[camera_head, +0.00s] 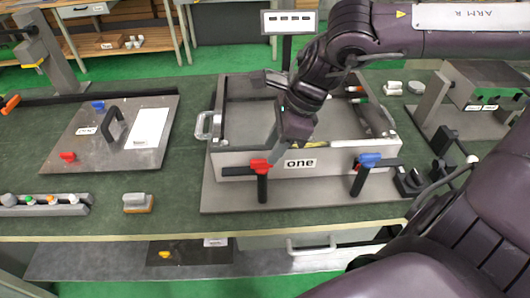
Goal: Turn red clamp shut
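The red clamp (261,167) is on the front wall of the open metal box (235,158), left of the label "one". My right gripper (284,104) reaches in from the upper right, over the box's front part. It is above and slightly right of the red clamp, apparently not touching it. Its fingers are dark and seen at an angle, so their opening is unclear. No held object shows. My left gripper is not in view.
A blue clamp (367,160) with a black handle is at the right of the same wall. A metal plate with a black handle (113,124) lies at left. A small brush-like block (138,203) lies in front. The green tabletop (175,185) left of the box is mostly clear.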

